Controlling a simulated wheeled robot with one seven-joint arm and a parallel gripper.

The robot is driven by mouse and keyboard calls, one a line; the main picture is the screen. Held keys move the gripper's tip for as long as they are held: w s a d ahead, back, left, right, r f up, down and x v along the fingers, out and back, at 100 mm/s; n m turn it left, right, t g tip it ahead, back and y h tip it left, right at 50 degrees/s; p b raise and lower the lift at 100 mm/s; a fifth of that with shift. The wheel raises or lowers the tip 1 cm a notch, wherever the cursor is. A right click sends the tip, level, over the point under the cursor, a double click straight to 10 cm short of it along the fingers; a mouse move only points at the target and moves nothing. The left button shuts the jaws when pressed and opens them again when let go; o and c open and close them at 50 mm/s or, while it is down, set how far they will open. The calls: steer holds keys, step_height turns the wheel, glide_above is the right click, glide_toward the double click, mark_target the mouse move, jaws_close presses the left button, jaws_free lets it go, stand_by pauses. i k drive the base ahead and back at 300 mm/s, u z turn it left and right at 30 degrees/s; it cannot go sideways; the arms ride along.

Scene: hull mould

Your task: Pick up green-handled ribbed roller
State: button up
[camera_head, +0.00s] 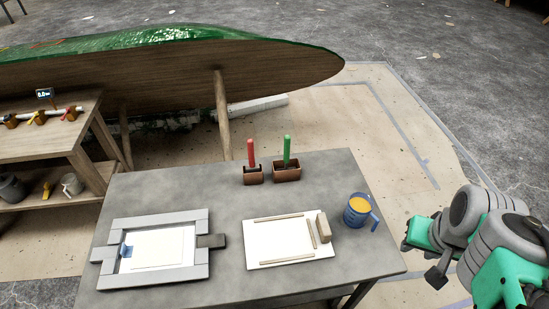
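The green-handled roller (287,149) stands upright in the right-hand brown holder (287,174) at the back of the grey table. Only its green handle shows clearly; its ribbed head is hidden in the holder. A red-handled tool (251,152) stands upright in a smaller brown holder (253,178) just to the left. My teal and grey arm is at the right edge, beyond the table's right side and well apart from the roller. A small dark part at its lower left may be my gripper (437,277); I cannot tell its opening.
A blue jug (357,211) with yellow contents stands at the table's right. A white board with wooden strips (287,251) and a grey frame (107,225) lie in front. Behind are a wooden hull (160,75) with props and a wooden shelf (75,140) at left.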

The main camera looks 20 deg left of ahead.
mark_target(287, 138)
steer(key=u, duration=1.1)
steer(key=i, duration=0.5)
steer(key=u, duration=0.4)
steer(key=k, duration=1.15)
steer(key=u, duration=1.3)
steer(key=i, duration=0.95)
steer(key=z, duration=1.65)
